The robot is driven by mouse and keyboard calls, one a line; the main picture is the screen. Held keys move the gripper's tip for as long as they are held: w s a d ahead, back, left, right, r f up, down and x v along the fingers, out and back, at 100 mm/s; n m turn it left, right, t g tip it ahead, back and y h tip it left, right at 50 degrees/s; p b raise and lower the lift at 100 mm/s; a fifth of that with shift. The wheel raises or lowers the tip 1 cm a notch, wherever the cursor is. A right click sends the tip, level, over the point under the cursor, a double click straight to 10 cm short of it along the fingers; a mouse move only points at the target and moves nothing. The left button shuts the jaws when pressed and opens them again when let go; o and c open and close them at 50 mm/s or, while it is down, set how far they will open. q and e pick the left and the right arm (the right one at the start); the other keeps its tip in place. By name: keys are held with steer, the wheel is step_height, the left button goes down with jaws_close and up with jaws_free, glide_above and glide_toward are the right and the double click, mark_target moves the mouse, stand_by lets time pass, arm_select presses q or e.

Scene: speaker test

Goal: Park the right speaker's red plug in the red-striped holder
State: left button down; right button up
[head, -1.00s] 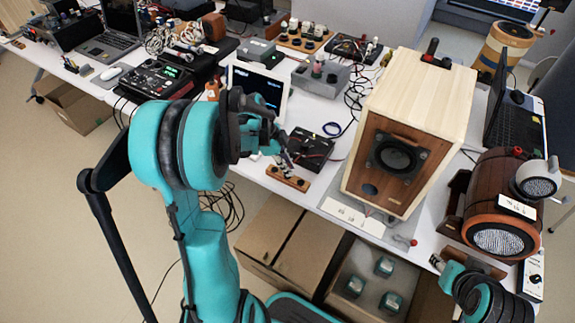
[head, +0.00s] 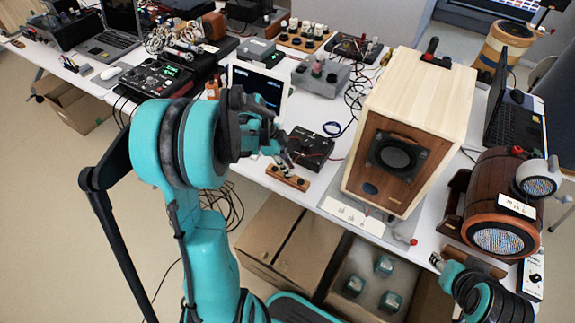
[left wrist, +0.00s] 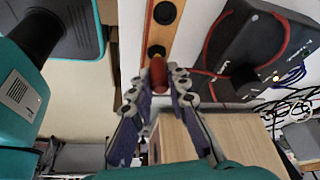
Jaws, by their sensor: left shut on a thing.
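My left gripper (left wrist: 158,90) is shut on a red plug (left wrist: 158,72), which shows between the fingertips in the left wrist view. The plug is at the near end of a wooden holder strip (left wrist: 160,32) with dark round holes. I cannot tell whether its tip is inside a hole. In the head view the left gripper (head: 280,153) is just above the small wooden holder (head: 288,180) at the table's front edge; no red stripe is clear there. A large pale wooden speaker (head: 415,90) stands to the right. My right gripper (head: 437,262) shows at lower right, its jaws unclear.
A black box (head: 309,148) with thin wires is beside the holder. A barrel-shaped speaker (head: 490,200) stands at the right. A tablet (head: 259,88) and a grey device (head: 320,76) are behind.

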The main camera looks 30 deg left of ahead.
arm_select(q)
steer(key=shift+f, duration=0.75)
steer(key=c, duration=1.4)
jaws_free()
steer(key=shift+r+p, duration=2.9)
steer(key=shift+r, duration=0.9)
steer(key=s+d+r+n+t+y, duration=0.4)
steer(key=s+d+r+n+t, duration=0.1)
steer(key=s+d+r+n, duration=0.5)
steer(key=s+d+n, duration=0.2)
steer(key=n, duration=0.1)
steer(key=shift+s+d+r, duration=0.2)
steer(key=shift+s+r, duration=0.1)
steer(key=shift+s, duration=0.05)
